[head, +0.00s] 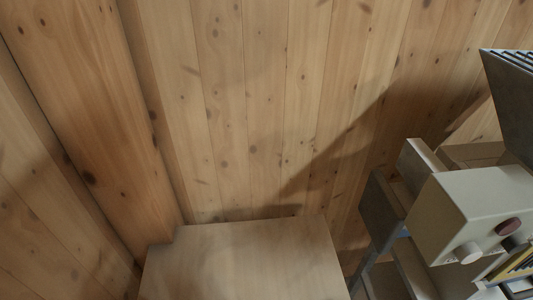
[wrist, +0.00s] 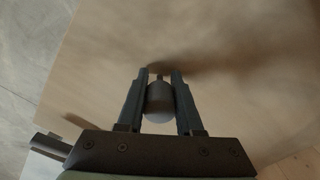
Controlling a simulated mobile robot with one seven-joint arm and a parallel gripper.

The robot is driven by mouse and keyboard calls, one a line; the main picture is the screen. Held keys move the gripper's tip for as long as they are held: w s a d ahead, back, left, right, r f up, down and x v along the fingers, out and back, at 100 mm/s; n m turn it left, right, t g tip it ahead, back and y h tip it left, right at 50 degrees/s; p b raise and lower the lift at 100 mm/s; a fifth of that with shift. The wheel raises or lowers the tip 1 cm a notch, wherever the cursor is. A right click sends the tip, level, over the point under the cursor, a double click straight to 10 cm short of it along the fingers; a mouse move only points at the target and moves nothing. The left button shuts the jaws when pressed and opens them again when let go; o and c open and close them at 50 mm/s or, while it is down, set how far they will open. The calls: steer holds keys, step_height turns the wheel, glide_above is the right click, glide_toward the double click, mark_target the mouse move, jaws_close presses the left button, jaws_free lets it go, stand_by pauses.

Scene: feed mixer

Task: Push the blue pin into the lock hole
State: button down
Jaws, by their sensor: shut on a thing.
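In the wrist view my gripper (wrist: 161,75) is shut on a rounded grey piece (wrist: 160,103). A narrow stem shows at its far end, between the fingertips. The piece looks grey in this dim light, and I cannot tell whether it is the blue pin. The fingers stand over a pale tan surface, with a blurred shadow near the tips. I cannot tell the height above it. No lock hole shows clearly in either view. My gripper is not seen in the head view.
In the head view a grey machine (head: 470,208) with a dark red knob (head: 508,227) and a pale knob (head: 467,253) stands at the right. A bare pale tabletop (head: 243,262) lies at the bottom middle. Plank walls (head: 265,100) close off the back and left.

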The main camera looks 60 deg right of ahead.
steer(key=shift+f, duration=0.2)
steer(key=c, duration=0.6)
jaws_free()
steer(key=shift+o, duration=0.2)
steer(key=shift+f+b, duration=0.15)
steer(key=shift+b, duration=0.5)
steer(key=r, duration=1.3)
steer(key=shift+s+a+r, duration=0.15)
steer(key=shift+s+a, duration=0.05)
steer(key=shift+s, duration=0.15)
